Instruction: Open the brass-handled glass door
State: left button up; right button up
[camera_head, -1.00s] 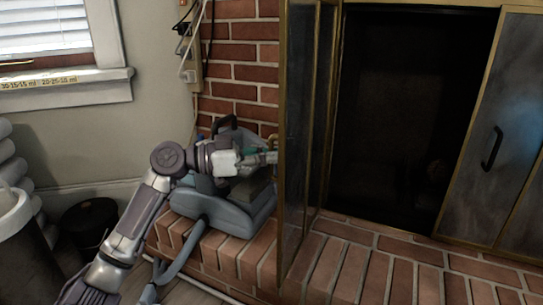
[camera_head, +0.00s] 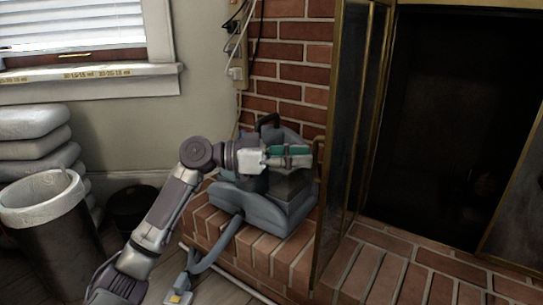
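The brass-framed glass door (camera_head: 347,120) stands folded outward at the left side of the fireplace opening, seen nearly edge-on. A small brass handle (camera_head: 317,147) shows at its left edge. My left gripper (camera_head: 302,157) reaches in from the left over a grey-blue vacuum-like machine, its fingers pointing right, close to the handle. Whether it touches the handle, and whether its fingers are open or shut, I cannot tell. My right gripper is not in view.
The grey-blue machine (camera_head: 275,212) sits on the brick hearth (camera_head: 375,275) below my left arm. The dark firebox (camera_head: 450,130) is uncovered behind the door. A bin (camera_head: 65,240), a black bucket (camera_head: 133,207) and stacked white bags (camera_head: 35,140) stand at left.

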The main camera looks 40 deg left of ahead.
pick_arm(q)
jog(key=v, duration=0.8)
jog(key=shift+s+a, duration=0.2)
jog(key=shift+a, duration=0.05)
